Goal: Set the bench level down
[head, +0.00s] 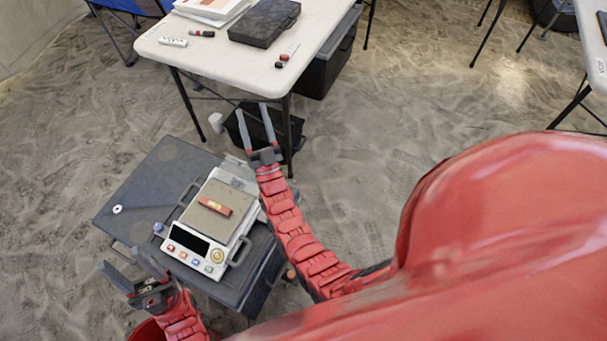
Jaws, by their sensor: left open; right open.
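A small red-brown bar with a yellow mark, which looks like the bench level (215,206), lies flat on the tan plate of a white bench instrument (190,250). The instrument has a dark display, coloured buttons and side handles, and stands on a dark grey case-like surface (150,185). My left gripper (122,261) is open and empty, in front and to the left of the instrument. My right gripper (253,112) is open and empty, beyond the instrument near the white table's front edge. Neither gripper touches the bar.
A white table (190,55) at the back holds a black case (264,22), papers and small items. Black bins stand under it. A white ring (117,209) and a small blue-topped item (158,228) lie left of the instrument. Open sandy floor is at the right.

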